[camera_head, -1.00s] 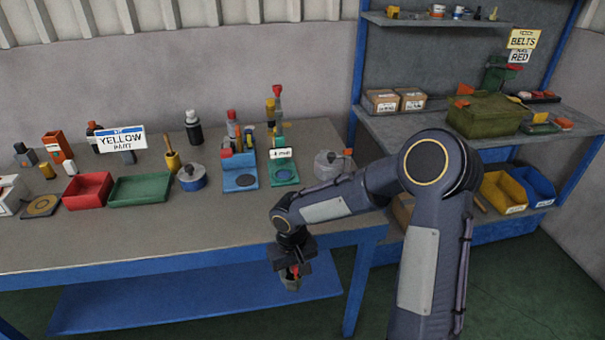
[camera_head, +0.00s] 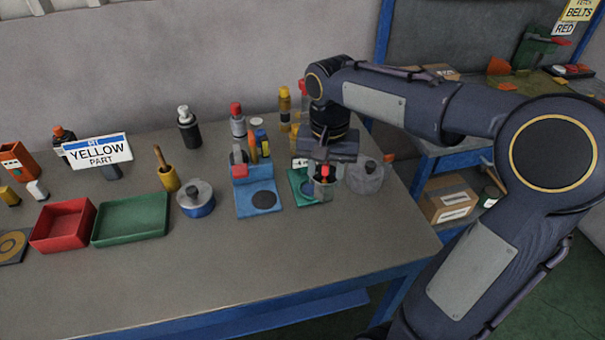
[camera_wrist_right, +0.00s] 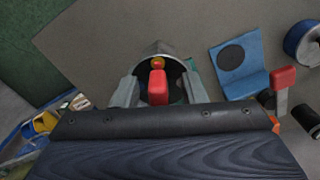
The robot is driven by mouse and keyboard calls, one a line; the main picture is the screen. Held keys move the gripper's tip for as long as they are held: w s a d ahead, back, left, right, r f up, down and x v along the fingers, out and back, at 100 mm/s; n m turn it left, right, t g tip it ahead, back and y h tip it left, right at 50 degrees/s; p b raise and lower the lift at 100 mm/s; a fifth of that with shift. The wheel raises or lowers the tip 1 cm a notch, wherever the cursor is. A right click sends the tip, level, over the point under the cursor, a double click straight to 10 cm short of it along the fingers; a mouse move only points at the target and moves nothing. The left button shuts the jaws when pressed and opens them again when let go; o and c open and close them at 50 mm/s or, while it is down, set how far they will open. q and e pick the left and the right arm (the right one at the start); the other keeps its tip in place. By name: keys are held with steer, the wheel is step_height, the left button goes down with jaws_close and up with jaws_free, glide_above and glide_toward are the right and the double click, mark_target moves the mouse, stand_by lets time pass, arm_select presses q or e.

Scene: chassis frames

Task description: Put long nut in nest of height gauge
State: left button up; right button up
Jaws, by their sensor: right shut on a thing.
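My right gripper (camera_head: 325,172) is shut on a grey, rounded piece (camera_head: 324,190) with a red part at its top, seemingly the long nut. In the right wrist view the piece (camera_wrist_right: 158,50) sits between the two grey fingers, with a dark hollow and red and orange parts. The gripper is above the green fixture (camera_head: 300,185), partly covering it; contact cannot be told. Left of it stands a blue fixture (camera_head: 257,205) with a dark round disc and a red-topped part. Which fixture is the height gauge is unclear. My left gripper is out of view.
A lidded grey pot (camera_head: 365,178) stands close right of the gripper. Bottles, such as a red-capped one (camera_head: 237,120), stand behind the fixtures. A blue pot (camera_head: 196,199), green tray (camera_head: 130,222) and red tray (camera_head: 62,226) are leftward. The table's front is clear.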

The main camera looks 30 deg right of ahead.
steer(key=w+d+f+p, duration=0.1)
steer(key=w+f, duration=0.2)
steer(key=w, duration=0.1)
steer(key=w+d+f+p, duration=0.1)
steer(key=w+d+f, duration=0.1)
steer(key=w+f, duration=0.1)
steer(key=w+d+f+p, duration=0.1)
steer(key=w+f, duration=0.3)
steer(key=w, duration=0.2)
steer(key=shift+d, duration=0.15)
step_height(320, 180, down, 3)
steer(key=shift+s+r, duration=0.1)
steer(key=o, duration=1.3)
